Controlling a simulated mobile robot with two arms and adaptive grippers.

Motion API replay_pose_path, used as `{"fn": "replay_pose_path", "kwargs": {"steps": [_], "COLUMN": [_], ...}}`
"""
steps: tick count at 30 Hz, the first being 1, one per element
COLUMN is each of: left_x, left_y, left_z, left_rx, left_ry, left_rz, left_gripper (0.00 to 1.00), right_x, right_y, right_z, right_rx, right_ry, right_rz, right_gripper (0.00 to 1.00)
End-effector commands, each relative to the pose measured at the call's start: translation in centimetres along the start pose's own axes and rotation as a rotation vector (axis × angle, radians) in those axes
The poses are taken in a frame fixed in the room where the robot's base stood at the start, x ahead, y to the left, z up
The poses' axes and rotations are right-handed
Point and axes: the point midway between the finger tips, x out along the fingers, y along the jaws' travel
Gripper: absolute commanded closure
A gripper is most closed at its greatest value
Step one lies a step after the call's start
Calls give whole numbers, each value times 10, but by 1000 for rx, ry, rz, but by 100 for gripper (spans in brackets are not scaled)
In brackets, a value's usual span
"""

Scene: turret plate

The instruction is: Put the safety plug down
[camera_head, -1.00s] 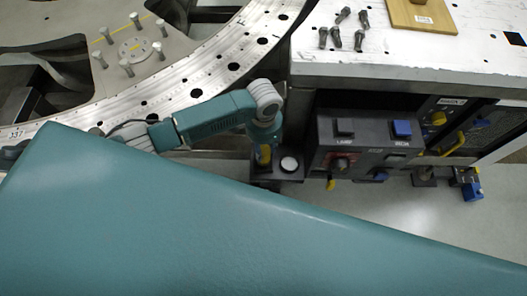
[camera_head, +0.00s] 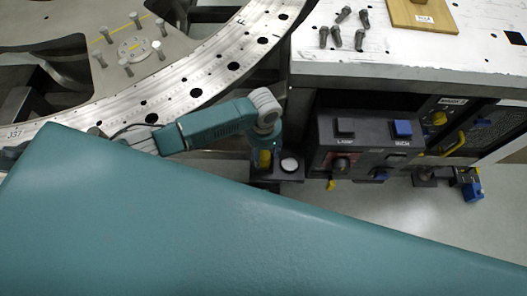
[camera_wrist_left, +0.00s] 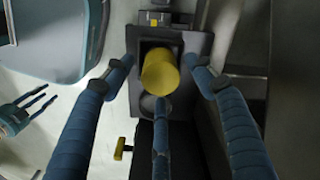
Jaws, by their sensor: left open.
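The safety plug is a yellow cylinder (camera_wrist_left: 160,75) standing in the square recess of a dark holder (camera_wrist_left: 198,48) in the left wrist view. In the head view the yellow plug (camera_head: 264,159) shows small, just below my left wrist, with the dark holder (camera_head: 291,177) around it. My left gripper (camera_wrist_left: 163,80) is open, its blue fingers spread around the plug with visible gaps at the sides. In the head view my left gripper (camera_head: 267,146) is mostly hidden by its own wrist. My right gripper (camera_wrist_left: 38,103) shows at the left wrist view's left edge, fingers apart and empty.
A dark control box (camera_head: 362,143) with black and blue buttons stands right of the holder. Above it is a metal table (camera_head: 400,55) with several bolts (camera_head: 345,30) and a wooden board (camera_head: 423,15). The curved turret ring (camera_head: 205,85) lies left. A yellow-handled part (camera_wrist_left: 123,149) is near the holder.

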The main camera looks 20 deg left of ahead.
Motion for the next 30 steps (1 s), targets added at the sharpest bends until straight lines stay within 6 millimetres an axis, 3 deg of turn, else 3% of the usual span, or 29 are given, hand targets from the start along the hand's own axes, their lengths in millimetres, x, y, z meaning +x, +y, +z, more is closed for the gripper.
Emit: {"fn": "replay_pose_path", "kwargs": {"steps": [5,18,24,30], "left_x": [-14,-102,-121,-124], "left_y": [0,0,0,0], "left_z": [-1,-1,-1,0], "left_rx": [0,1,0,0], "left_ry": [3,3,1,0], "left_rz": [0,-1,1,1], "left_gripper": [44,44,44,44], "right_x": [-2,-9,-10,-10], "right_y": [0,-1,-3,-5], "right_z": [0,-1,-2,-2], "right_rx": [0,0,0,0], "right_ry": [0,1,1,2], "right_rz": [0,-1,-4,-6], "right_gripper": [60,60,60,60]}}
